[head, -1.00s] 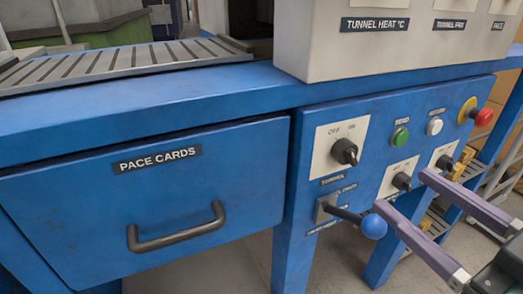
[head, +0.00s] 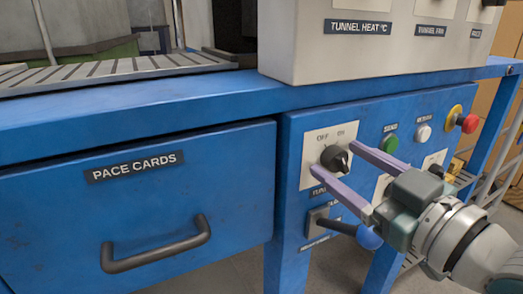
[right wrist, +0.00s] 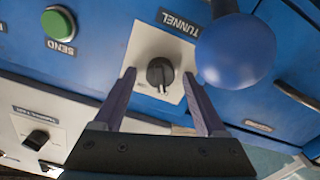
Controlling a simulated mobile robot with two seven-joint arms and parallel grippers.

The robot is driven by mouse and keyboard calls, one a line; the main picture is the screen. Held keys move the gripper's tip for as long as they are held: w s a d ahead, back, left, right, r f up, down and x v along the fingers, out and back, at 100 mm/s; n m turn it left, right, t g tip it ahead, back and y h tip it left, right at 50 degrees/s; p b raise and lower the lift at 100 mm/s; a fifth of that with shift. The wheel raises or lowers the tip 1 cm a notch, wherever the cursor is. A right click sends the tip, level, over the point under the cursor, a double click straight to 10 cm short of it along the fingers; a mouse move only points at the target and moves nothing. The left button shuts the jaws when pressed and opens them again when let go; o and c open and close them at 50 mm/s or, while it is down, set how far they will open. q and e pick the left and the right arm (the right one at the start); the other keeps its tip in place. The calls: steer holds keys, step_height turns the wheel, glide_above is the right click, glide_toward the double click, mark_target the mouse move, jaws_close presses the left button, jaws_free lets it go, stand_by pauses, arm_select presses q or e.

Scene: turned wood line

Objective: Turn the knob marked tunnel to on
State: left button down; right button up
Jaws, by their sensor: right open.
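The tunnel knob (head: 335,158) is a round black knob on a pale plate, with OFF at its upper left and ON at its upper right. My right gripper (head: 336,157) is open, with one purple finger on either side of the knob. In the right wrist view its fingertips (right wrist: 159,78) flank the knob with gaps; contact is not visible. My left gripper is out of view.
A lever with a blue ball (head: 369,237) sticks out just below the knob, close to my gripper. Green (head: 390,143), white (head: 423,133) and red (head: 467,123) buttons are to the right. A PACE CARDS drawer (head: 140,200) is at the left; a grey control box (head: 290,45) is above.

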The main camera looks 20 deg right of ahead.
jaws_close()
stand_by(0.5)
steer(key=shift+r+m+p, duration=0.15)
steer(key=shift+m+p, duration=0.65)
steer(key=shift+m, duration=0.2)
steer(key=m+p, duration=0.1)
steer(key=m, duration=0.2)
steer(key=shift+m+p, duration=0.3)
steer(key=shift+p, duration=0.1)
steer(key=m+p, duration=0.1)
steer(key=m, duration=0.2)
steer(key=shift+d, duration=0.15)
steer(key=shift+f+m, duration=0.2)
steer(key=shift+m, duration=1.5)
